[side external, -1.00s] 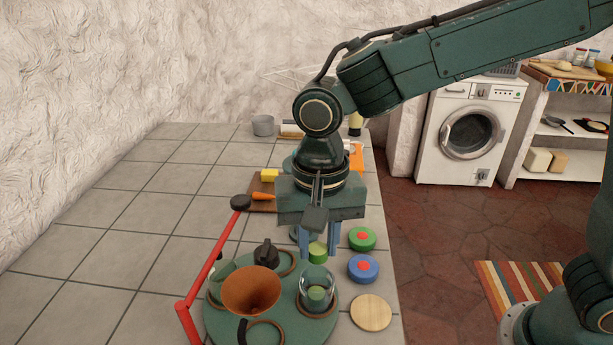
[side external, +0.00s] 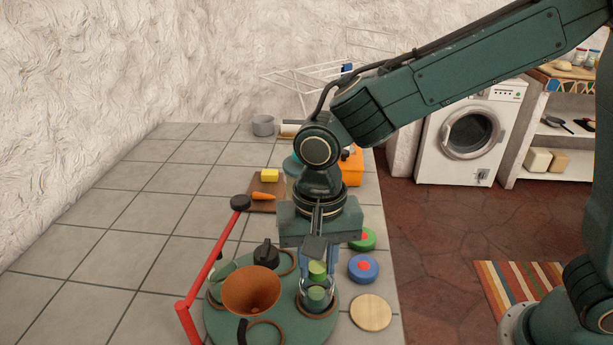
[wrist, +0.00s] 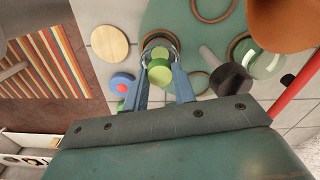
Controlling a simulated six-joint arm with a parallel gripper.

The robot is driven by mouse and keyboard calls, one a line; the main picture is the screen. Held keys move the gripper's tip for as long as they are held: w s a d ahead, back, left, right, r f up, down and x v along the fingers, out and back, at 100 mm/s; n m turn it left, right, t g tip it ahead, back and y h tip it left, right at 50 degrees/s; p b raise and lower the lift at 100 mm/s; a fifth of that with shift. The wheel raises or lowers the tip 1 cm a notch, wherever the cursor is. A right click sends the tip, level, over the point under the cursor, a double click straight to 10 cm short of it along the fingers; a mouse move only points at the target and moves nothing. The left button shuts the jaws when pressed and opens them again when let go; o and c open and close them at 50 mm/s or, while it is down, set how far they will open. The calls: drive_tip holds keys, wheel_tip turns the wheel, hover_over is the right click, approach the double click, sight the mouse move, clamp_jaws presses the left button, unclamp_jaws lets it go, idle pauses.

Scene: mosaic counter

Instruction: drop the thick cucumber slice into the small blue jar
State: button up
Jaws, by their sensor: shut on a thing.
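My gripper (side external: 317,276) is shut on a thick green cucumber slice (side external: 317,270); the slice also shows between the fingers in the wrist view (wrist: 159,73). It is held at the mouth of a small clear glass jar (side external: 302,299), roughly in line with the opening. I cannot tell whether the slice is inside the rim. Another green piece (side external: 316,293) sits in the jar. The jar looks clear rather than blue. A low round blue piece with a red centre (side external: 363,268) lies to its right on the counter.
The jar stands on a round green tray (side external: 225,330) with an orange-brown funnel (side external: 251,288) and a dark pot (side external: 266,254). A red bar (side external: 208,262) runs along the left. A wooden disc (side external: 371,312) and a green disc (side external: 368,240) lie right. The left tiles are clear.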

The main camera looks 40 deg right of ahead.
drive_tip(key=shift+f, duration=0.35)
idle(1.1)
drive_tip(key=o, duration=1)
drive_tip(key=shift+r, duration=0.15)
drive_tip(key=shift+r, duration=3.35)
